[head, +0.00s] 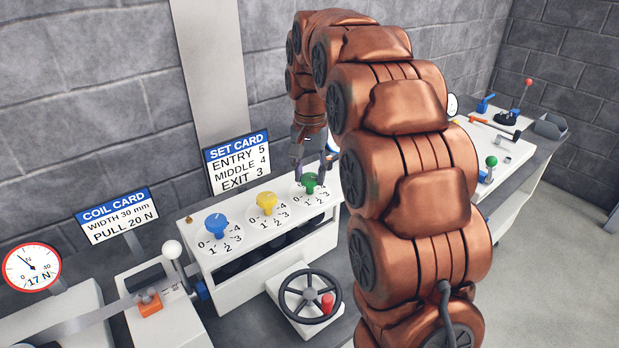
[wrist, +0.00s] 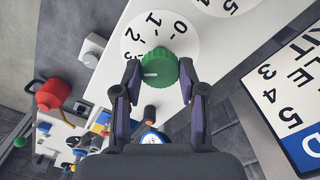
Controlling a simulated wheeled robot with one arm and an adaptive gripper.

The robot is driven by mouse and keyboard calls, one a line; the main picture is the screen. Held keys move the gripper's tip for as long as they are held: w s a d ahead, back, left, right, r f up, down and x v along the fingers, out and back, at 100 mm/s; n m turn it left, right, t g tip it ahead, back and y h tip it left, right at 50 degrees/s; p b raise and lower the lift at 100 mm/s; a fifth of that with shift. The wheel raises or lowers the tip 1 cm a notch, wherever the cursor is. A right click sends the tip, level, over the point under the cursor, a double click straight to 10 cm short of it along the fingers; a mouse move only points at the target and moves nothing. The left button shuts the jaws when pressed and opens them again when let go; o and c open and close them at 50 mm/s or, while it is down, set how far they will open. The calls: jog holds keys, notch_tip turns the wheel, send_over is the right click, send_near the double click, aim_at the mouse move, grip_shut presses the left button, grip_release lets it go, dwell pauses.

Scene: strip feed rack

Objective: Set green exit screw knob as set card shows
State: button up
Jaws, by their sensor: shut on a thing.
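The green exit screw knob (head: 311,182) is the rightmost of three knobs on a white rack. In the wrist view, the green knob (wrist: 162,66) sits between the two fingers of my gripper (wrist: 158,82), which is shut on it. Its white mark points left, toward the side of the 3 on its numbered dial (wrist: 150,28); I cannot tell the exact reading. In the head view my gripper (head: 311,170) comes down on the knob from above. The set card (head: 238,164) reads ENTRY 5, MIDDLE 4, EXIT 3; part of it shows in the wrist view (wrist: 295,90).
A blue knob (head: 216,226) and a yellow knob (head: 267,203) stand left of the green one. A handwheel (head: 310,296) with a red grip is in front. A gauge (head: 32,267) reads 17 N beside a coil card (head: 118,217). A white-knobbed lever (head: 172,250) stands left.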

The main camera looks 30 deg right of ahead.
aim_at(310, 178)
jog(key=shift+n, duration=0.6)
jog(key=o, duration=1.1)
jog(key=shift+o, duration=0.2)
jog(key=shift+r, duration=0.15)
jog(key=shift+r, duration=3.65)
jog(key=shift+s+a, duration=0.1)
